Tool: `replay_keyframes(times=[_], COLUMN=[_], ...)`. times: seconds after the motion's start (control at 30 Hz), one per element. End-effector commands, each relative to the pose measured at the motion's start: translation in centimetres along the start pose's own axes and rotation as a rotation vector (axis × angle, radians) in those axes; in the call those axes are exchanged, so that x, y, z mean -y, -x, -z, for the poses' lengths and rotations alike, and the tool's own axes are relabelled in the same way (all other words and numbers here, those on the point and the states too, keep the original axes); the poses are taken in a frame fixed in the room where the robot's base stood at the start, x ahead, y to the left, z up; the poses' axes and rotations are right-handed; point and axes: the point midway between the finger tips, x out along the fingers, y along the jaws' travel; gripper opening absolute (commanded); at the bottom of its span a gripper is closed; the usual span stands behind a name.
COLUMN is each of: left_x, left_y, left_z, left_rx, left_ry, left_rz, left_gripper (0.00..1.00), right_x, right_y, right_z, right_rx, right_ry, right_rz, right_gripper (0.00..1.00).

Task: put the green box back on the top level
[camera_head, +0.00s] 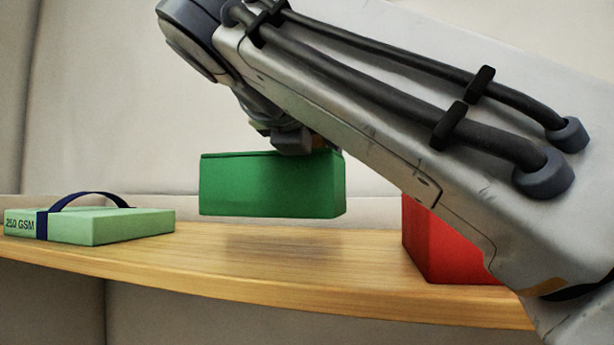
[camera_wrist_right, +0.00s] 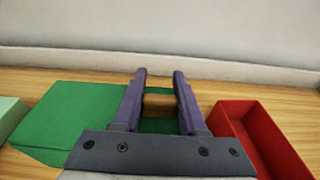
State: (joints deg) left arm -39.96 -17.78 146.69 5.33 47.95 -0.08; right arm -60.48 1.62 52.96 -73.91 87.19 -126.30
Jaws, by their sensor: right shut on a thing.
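The green box (camera_head: 272,188) hangs level a little above the wooden shelf, with its shadow on the wood below. My right gripper (camera_head: 295,143) is at its top, toward its right side, and is shut on it; the fingertips are mostly hidden in the head view. In the right wrist view the two fingers of my right gripper (camera_wrist_right: 158,80) reach over the green box (camera_wrist_right: 75,118), with a small brown patch between them. My left gripper is not in view.
The wooden shelf (camera_head: 260,275) has a curved front edge. A pale green pack marked "250 GSM" (camera_head: 130,227) with a dark blue strap lies to the left. A red box (camera_head: 440,250) stands to the right, partly behind my arm. Bare wood shows between them.

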Motion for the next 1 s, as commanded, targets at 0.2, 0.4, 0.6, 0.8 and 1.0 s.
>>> replay_keyframes(times=[0.2, 0.4, 0.6, 0.8, 1.0], left_x=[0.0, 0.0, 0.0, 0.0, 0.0], left_y=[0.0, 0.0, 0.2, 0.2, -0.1], left_z=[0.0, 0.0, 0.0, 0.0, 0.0], left_rx=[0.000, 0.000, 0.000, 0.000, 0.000], left_ry=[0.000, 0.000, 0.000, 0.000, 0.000], left_rz=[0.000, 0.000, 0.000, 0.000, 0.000], left_gripper=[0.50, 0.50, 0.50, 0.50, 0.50], right_x=[-0.1, 0.0, 0.0, 0.0, 0.0], right_y=[-0.1, -0.5, -0.8, -0.8, -0.9], right_z=[0.6, 2.4, 3.8, 3.9, 4.2], right_rx=[0.002, 0.001, 0.002, 0.002, 0.002], right_ry=[-0.002, 0.000, -0.002, -0.004, -0.003], right_rz=[-0.001, 0.000, -0.001, -0.001, -0.001], right_gripper=[0.00, 0.00, 0.00, 0.00, 0.00])
